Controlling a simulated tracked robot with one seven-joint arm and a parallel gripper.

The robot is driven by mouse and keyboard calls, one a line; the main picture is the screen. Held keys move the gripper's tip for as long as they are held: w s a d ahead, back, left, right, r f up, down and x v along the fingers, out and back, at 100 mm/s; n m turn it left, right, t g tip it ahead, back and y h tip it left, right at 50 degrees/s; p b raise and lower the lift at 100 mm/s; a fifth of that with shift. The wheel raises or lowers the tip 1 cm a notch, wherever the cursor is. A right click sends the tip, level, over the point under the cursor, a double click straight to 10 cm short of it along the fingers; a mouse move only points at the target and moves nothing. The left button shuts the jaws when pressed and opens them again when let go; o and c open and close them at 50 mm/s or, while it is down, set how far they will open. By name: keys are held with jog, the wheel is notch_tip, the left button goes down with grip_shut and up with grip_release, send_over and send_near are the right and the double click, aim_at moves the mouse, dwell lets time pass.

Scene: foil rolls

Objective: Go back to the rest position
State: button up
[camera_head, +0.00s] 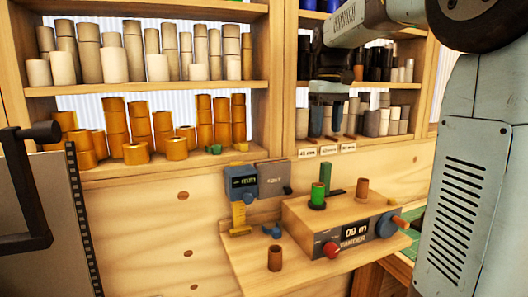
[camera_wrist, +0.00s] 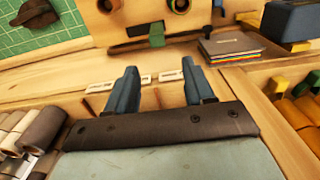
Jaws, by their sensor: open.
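My gripper (camera_head: 327,128) hangs in front of the lower right shelf in the head view, at the end of my grey arm. Its two blue-grey fingers point down, just above the small white labels on the shelf edge. In the wrist view my gripper (camera_wrist: 161,78) shows both fingers spread well apart. Nothing is held between them; wood and white label strips (camera_wrist: 172,75) show behind the gap. The fingers partly hide grey rolls behind them in the head view.
A winder box (camera_head: 345,222) with green and brown tubes stands on the wooden ledge below. A blue gauge (camera_head: 241,185) is left of it. Orange rolls (camera_head: 136,153) and grey rolls (camera_head: 385,122) fill the shelves. A brown tube (camera_head: 275,258) stands on the ledge front.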

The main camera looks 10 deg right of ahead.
jog(key=s+a+f+m+t, duration=0.1)
jog(key=s+f+t, duration=0.1)
jog(key=s+f, duration=0.2)
jog(key=s+a+f+t, duration=0.1)
jog(key=s+f, duration=0.4)
jog(key=s, duration=0.6)
jog(key=s+a+f+m+t, duration=0.1)
jog(key=s+f, duration=0.3)
jog(key=s, duration=0.4)
jog(key=shift+a+f+m+t, duration=0.3)
jog(key=shift+a+f+t, duration=0.1)
jog(key=shift+t, duration=0.4)
jog(key=shift+r, duration=0.1)
notch_tip(320, 180, up, 14)
jog(key=n+g, duration=0.3)
jog(key=g, duration=0.3)
send_over(326, 163)
notch_tip(326, 163, down, 14)
jog(key=shift+w+d+f, duration=0.1)
jog(key=shift+w, duration=0.05)
jog(key=shift+c, duration=0.5)
grip_shut()
